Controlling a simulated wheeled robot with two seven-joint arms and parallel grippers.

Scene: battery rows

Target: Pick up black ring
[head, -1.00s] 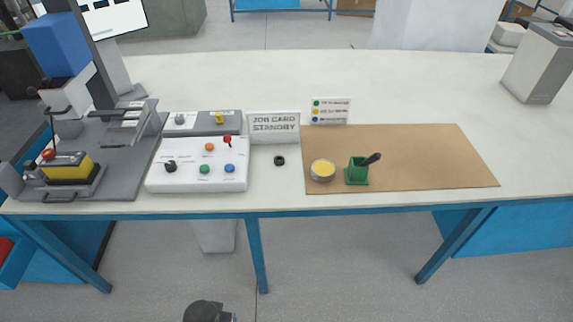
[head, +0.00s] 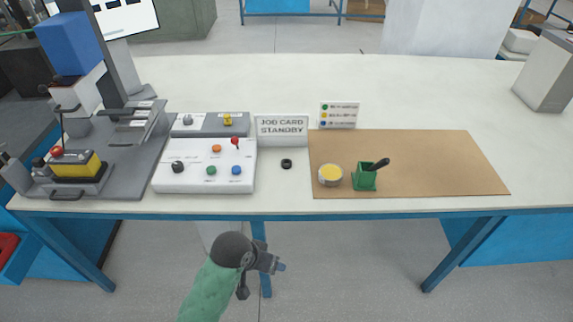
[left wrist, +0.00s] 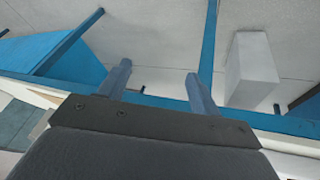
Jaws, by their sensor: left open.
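The small black ring (head: 287,163) lies flat on the white table, just below the job card sign and between the white button panel and the brown mat. My left gripper (head: 275,265) is in front of the table's front edge, lower in the picture than the ring and apart from it. In the left wrist view its two blue-grey fingers (left wrist: 158,78) are spread with nothing between them. The ring does not show in that view. My right gripper is not in view.
The button panel (head: 203,181) stands left of the ring, and the job card sign (head: 282,127) behind it. On the brown mat (head: 440,165) are a yellow-topped round tin (head: 331,175) and a green holder (head: 364,180). The table's blue front rail (head: 350,216) lies between gripper and ring.

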